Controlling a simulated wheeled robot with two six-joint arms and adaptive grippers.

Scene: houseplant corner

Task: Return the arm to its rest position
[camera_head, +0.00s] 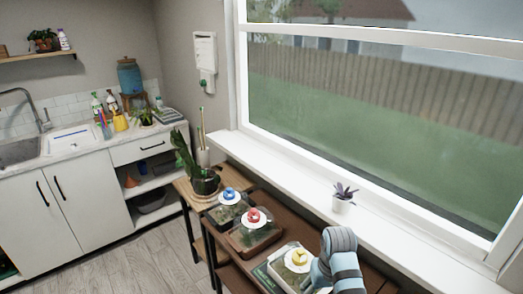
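One of my arms, grey and light blue, shows at the bottom right of the head view, over the front end of the brown table. It seems to be my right arm. Its gripper is not visible, and my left gripper is out of view too. The arm partly covers the nearest terrarium box (280,268), which has a white disc with a yellow knob (299,257) on top. Whether the arm touches the box cannot be told.
Behind it stand a box with a red knob (252,216) and one with a blue knob (228,195). A potted plant (204,183) stands farther back. A small succulent (343,199) sits on the windowsill (290,185). The floor (150,262) at left is clear.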

